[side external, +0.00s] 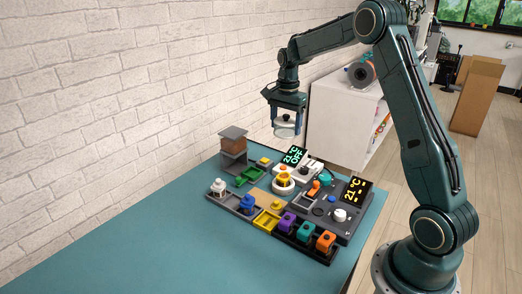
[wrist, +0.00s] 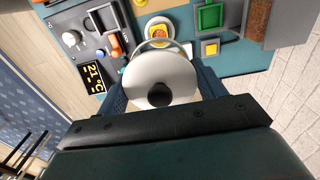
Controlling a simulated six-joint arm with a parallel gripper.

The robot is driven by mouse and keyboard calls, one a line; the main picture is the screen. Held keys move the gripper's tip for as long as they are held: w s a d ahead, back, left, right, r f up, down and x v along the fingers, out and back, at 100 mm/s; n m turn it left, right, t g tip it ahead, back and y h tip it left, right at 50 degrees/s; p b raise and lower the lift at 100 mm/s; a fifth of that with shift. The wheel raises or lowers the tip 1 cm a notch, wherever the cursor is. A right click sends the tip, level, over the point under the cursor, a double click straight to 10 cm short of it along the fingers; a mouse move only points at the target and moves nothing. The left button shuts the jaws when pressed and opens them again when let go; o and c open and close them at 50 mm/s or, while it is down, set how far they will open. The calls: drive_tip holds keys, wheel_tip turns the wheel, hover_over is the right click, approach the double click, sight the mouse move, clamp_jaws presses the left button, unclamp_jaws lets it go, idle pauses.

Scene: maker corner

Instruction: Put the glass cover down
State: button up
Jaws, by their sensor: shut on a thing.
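The glass cover (side external: 285,130) is a pale, see-through dome with a black knob on top. My gripper (side external: 287,118) is shut on it and holds it upright in the air, well above the bench. In the wrist view the cover (wrist: 142,76) sits between the fingers of my gripper (wrist: 161,94), with the knob facing the camera.
A dark control panel (side external: 325,213) with a lit display is at the right. A dark tray (side external: 290,241) with several coloured knobbed blocks lies in front. A brown block post (side external: 233,147) and a green tray (side external: 247,177) stand at the left. The bench's left part (side external: 110,245) is clear.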

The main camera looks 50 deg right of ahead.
hover_over(257, 197)
wheel_tip(257, 197, down, 3)
wheel_tip(257, 197, down, 20)
drive_tip(key=shift+r, duration=0.15)
idle(1.1)
drive_tip(key=o, duration=1)
wheel_tip(257, 197, up, 12)
drive_tip(key=shift+r, duration=0.1)
idle(0.4)
idle(0.5)
